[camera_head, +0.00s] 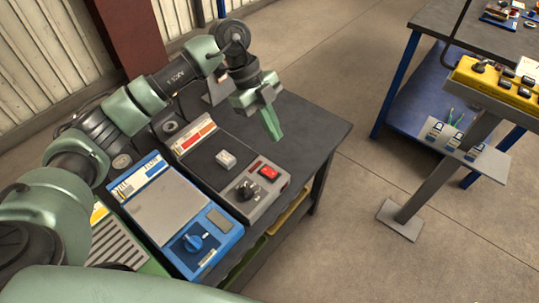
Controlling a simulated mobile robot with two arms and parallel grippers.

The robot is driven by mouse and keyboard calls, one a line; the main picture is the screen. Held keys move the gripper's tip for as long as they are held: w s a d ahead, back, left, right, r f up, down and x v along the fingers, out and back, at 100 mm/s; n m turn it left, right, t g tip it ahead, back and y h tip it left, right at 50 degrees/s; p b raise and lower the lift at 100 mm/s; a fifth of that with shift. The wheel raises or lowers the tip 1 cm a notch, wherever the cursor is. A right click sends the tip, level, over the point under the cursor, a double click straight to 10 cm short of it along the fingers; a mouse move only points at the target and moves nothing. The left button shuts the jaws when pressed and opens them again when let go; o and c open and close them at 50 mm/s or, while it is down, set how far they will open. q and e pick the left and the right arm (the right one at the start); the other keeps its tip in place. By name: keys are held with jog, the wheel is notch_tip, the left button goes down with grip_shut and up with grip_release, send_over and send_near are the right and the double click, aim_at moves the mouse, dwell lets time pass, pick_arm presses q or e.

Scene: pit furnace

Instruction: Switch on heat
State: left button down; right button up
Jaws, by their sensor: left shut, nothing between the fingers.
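A grey bench unit (205,165) with a dark top stands on the dark bench. On its sloped front are a red switch (269,172) and a black knob (246,189). A small pale block (226,160) sits on its dark top. A blue unit (152,184) with a grey plate and a blue knob (194,243) stands to its left. Which control is for heat, I cannot tell for sure. My left gripper (275,136) is shut and empty, pointing down above the bench, beyond the red switch in the picture and apart from it. My right gripper is not in view.
The dark bench top (315,125) is clear to the right of the grey unit. A green slotted unit (118,243) is at the lower left. A yellow control box (497,80) on a grey stand and a blue-framed table (480,35) are at the right. Open floor lies between.

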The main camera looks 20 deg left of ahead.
pick_arm(q)
jog(key=a, duration=0.1)
jog(key=a+y, duration=0.1)
jog(key=a+n, duration=0.1)
jog(key=a, duration=0.1)
jog(key=shift+w+r+y, duration=0.1)
jog(key=shift+r+y, duration=0.15)
jog(key=shift+y, duration=0.05)
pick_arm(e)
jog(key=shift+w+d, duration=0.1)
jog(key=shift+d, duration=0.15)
pick_arm(q)
jog(key=shift+d, duration=0.1)
jog(key=p, duration=0.2)
send_near(274, 174)
jog(key=x, duration=0.5)
jog(key=shift+d, duration=0.15)
jog(key=shift+f, duration=0.7)
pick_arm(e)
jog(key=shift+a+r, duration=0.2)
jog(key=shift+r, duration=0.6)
pick_arm(q)
jog(key=shift+d, duration=0.1)
